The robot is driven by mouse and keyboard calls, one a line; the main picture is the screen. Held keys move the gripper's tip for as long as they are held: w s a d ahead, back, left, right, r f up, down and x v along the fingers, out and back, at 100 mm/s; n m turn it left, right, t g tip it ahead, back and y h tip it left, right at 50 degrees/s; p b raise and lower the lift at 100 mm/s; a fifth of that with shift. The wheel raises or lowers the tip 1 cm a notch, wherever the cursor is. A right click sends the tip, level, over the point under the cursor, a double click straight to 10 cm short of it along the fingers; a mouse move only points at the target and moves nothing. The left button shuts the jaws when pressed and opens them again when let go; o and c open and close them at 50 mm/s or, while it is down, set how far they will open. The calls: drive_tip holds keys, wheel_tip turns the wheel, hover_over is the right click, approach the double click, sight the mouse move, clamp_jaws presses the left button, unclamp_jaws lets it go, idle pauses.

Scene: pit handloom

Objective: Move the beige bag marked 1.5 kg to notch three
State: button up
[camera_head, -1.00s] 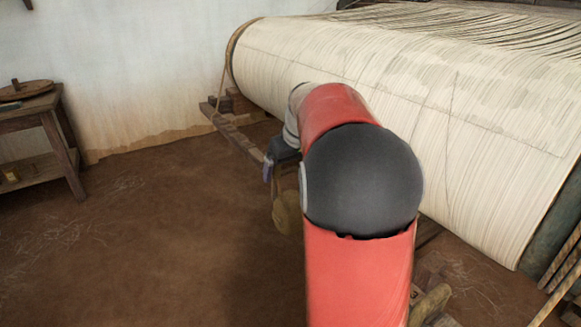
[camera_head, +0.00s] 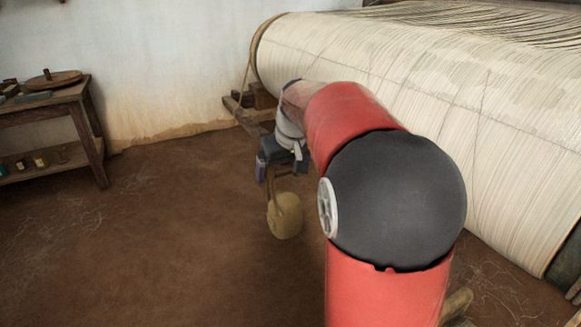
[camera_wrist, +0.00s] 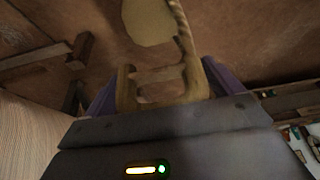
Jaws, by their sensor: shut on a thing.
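A beige, yellowish bag (camera_head: 285,216) hangs below my gripper (camera_head: 272,172) in the head view, clear of the brown floor. It also shows in the wrist view (camera_wrist: 148,22) at the top, with a rope beside it. My gripper shows in the wrist view (camera_wrist: 160,88) with its purple fingers on either side of a wooden hanger (camera_wrist: 160,76), shut on it. The bag's weight mark is not readable. No numbered notch can be made out; my own arm covers part of the loom's near side.
A large roll of cream warp threads (camera_head: 400,110) fills the right side. Wooden beam pieces (camera_head: 243,108) lie at its left end. A wooden table (camera_head: 62,98) with a lower shelf stands at the left wall. The floor between is clear.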

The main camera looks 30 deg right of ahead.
drive_tip(key=shift+a+r, duration=0.15)
drive_tip(key=shift+a, duration=0.85)
drive_tip(key=shift+a+r, duration=0.2)
drive_tip(key=shift+a, duration=0.75)
drive_tip(key=shift+a+r, duration=0.15)
drive_tip(key=shift+a, duration=0.85)
